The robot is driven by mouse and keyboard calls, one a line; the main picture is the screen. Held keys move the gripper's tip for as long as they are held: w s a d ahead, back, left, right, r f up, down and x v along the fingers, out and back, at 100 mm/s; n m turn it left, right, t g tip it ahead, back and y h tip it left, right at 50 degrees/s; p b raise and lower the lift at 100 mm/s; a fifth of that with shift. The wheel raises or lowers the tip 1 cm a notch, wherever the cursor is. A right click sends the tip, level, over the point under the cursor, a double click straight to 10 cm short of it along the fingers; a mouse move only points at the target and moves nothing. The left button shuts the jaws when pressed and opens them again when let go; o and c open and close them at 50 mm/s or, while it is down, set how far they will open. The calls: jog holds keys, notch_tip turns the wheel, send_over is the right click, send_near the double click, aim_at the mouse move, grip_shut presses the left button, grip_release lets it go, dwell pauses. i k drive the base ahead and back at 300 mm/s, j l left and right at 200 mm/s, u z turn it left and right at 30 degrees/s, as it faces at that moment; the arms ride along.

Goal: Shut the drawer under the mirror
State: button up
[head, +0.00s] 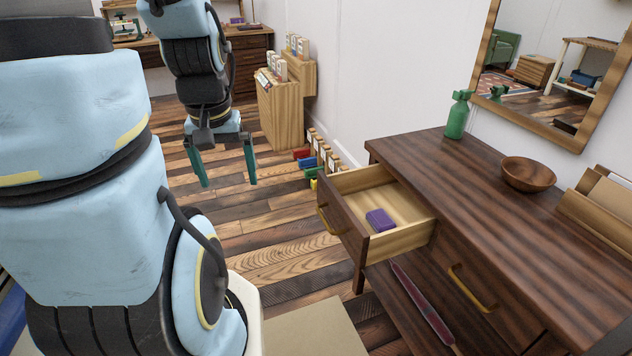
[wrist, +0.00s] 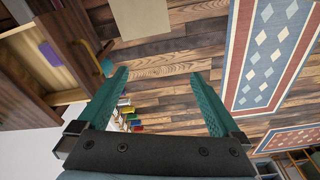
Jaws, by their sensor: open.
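The drawer (head: 342,219) under the mirror (head: 552,70) is pulled out from the left part of a dark wood console table (head: 470,190). It has a yellow handle (head: 326,219) on its front and a purple block (head: 380,220) inside. My gripper (head: 223,184) is open and empty, pointing down above the floor, left of the drawer and apart from it. In the wrist view my gripper's green fingers (wrist: 160,98) are spread wide, and the open drawer (wrist: 62,50) shows at the upper left.
A green bottle (head: 458,115), a wooden bowl (head: 528,174) and a letter holder (head: 600,205) stand on the console. A second drawer with a yellow handle (head: 472,288) is shut. A wooden cabinet (head: 283,105) and several small coloured items (head: 312,163) stand along the wall. Floor before the drawer is clear.

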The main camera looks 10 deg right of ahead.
aim_at(345, 198)
jog(key=k+l+u, duration=0.1)
jog(key=u, duration=0.25)
jog(key=k+l+u, duration=0.15)
jog(key=u, duration=0.2)
jog(key=k+l+u, duration=0.15)
jog(key=u, duration=0.2)
jog(key=l, duration=0.1)
